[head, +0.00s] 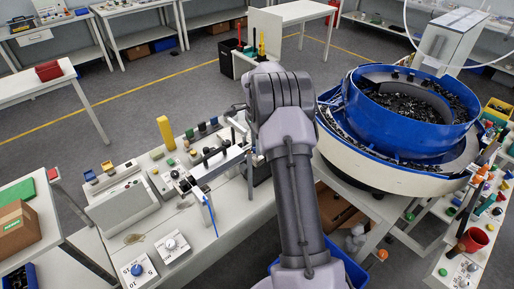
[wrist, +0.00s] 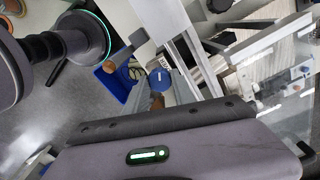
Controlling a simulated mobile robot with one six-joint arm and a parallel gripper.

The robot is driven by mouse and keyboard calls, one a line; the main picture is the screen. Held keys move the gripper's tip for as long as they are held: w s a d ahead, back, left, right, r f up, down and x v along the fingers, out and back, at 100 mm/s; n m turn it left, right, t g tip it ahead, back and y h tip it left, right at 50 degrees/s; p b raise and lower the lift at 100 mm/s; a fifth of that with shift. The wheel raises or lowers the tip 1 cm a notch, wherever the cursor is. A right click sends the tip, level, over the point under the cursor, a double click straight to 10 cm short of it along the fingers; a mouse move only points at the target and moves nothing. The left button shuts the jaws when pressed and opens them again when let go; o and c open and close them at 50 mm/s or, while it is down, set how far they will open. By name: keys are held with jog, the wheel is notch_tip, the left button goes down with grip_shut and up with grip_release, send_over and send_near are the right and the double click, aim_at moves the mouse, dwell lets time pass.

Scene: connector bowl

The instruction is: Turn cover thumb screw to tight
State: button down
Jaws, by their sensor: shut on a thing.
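A round blue knob (wrist: 160,79) with a short white mark, which looks like the cover thumb screw, shows near the middle of the wrist view. My gripper (wrist: 159,91) has its two pale grey fingers converging at this knob and is shut on it. A clear cover plate (wrist: 292,112) with metal edges is at the right of the wrist view.
A white workbench (head: 238,207) carries a rail fixture (head: 217,163), a grey box (head: 122,207), a blue dial (head: 137,269) and a white dial (head: 170,244). A large blue bowl feeder (head: 385,125) stands close right of my arm. Open floor lies beyond the bench.

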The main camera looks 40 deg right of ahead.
jog(key=m+b, duration=0.2)
jog(key=m, duration=0.4)
jog(key=shift+b, duration=0.3)
jog(key=m+b, duration=0.2)
jog(key=m, duration=0.4)
jog(key=shift+r, duration=0.1)
dwell(0.3)
jog(key=c, duration=1.1)
grip_release()
jog(key=shift+o, duration=0.2)
notch_tip(320, 180, up, 17)
jog(key=p, duration=0.5)
jog(key=shift+r, duration=0.15)
